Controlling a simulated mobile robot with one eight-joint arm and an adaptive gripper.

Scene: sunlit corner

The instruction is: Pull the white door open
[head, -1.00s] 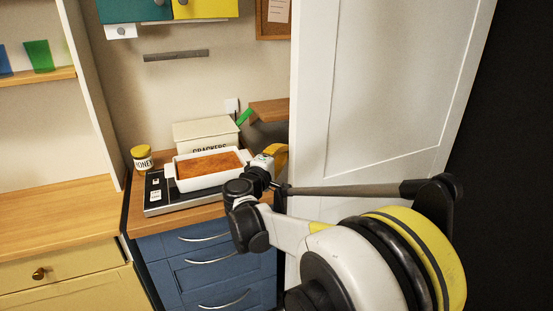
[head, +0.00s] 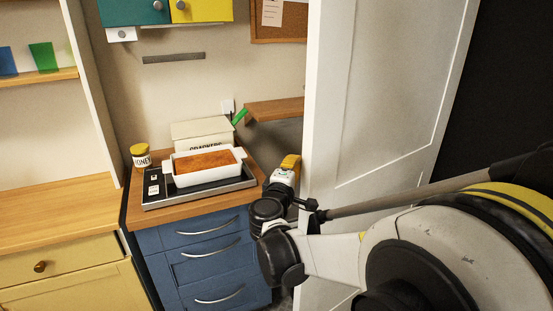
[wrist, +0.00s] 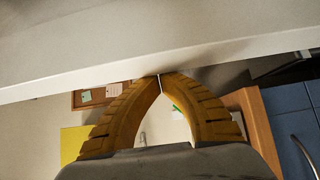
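The white door (head: 385,110) is a tall panelled leaf standing ajar on the right in the head view, its free edge facing left. Its pale edge (wrist: 100,62) also runs across the upper wrist view. My gripper (head: 292,160) is beside that free edge, with yellow fingers. In the wrist view my gripper (wrist: 161,76) has its two curved fingertips together with nothing visible between them. The tips reach the door's edge; I cannot tell whether they press on it. No handle is visible.
A blue drawer unit (head: 205,262) stands left of the door, bearing a tray (head: 150,203) with a white baking dish (head: 178,178), near my gripper. A wooden shelf (head: 275,110) is behind the door's edge. A dark area (head: 510,90) lies right of the door.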

